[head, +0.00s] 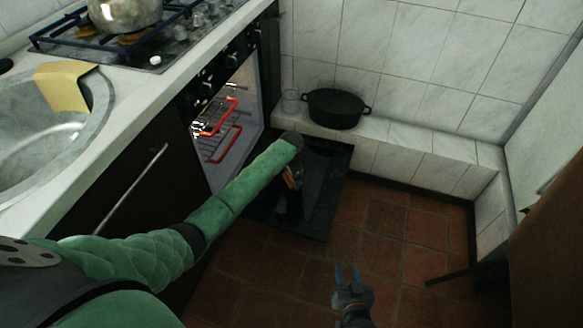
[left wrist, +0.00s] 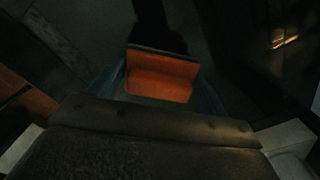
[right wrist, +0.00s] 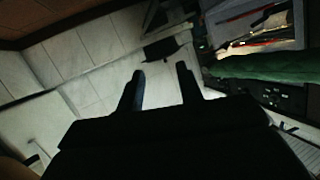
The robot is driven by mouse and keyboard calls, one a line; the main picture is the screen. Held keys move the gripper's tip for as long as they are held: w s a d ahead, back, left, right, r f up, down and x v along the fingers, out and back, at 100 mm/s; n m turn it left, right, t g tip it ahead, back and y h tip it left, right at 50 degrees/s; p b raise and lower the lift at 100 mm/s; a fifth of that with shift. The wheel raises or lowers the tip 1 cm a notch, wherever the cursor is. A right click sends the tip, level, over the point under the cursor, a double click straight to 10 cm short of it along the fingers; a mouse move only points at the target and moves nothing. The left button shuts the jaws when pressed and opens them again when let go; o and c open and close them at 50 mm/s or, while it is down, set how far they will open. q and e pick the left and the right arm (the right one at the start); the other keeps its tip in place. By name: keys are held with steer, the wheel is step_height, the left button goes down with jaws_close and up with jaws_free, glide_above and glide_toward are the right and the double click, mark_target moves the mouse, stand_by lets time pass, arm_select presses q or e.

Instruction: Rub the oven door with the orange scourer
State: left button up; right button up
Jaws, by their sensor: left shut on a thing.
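The oven door (head: 325,185) hangs open and flat, a dark panel low in front of the lit oven (head: 232,125). My left arm reaches over it in the head view. My left gripper (head: 293,190) is shut on the orange scourer (left wrist: 160,76), which shows clearly between the fingers in the left wrist view. The scourer is over the dark door; whether it touches the door I cannot tell. My right gripper (head: 349,278) is open and empty over the tiled floor, and its two parted fingers also show in the right wrist view (right wrist: 160,82).
A black pot (head: 336,109) and a clear glass (head: 290,101) stand on the tiled ledge behind the door. A hob with a metal pot (head: 124,14) and a sink with a yellow cloth (head: 63,86) are at left. The floor (head: 400,265) is clear at right.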

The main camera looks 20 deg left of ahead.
arm_select(q)
steer(key=shift+r, duration=0.3)
steer(key=shift+r+p, duration=0.55)
steer(key=shift+p, duration=0.35)
steer(key=shift+r+p, duration=0.5)
steer(key=shift+r, duration=0.15)
steer(key=shift+r+p, duration=0.35)
steer(key=shift+p, duration=0.15)
steer(key=shift+r+p, duration=0.95)
steer(key=shift+p, duration=0.05)
arm_select(e)
steer(key=s+d+f+g+h, duration=0.1)
steer(key=s+f+g, duration=0.5)
steer(key=s+f, duration=0.4)
steer(key=shift+s+f, duration=0.25)
steer(key=shift+s, duration=0.75)
steer(key=shift+d+f, duration=0.1)
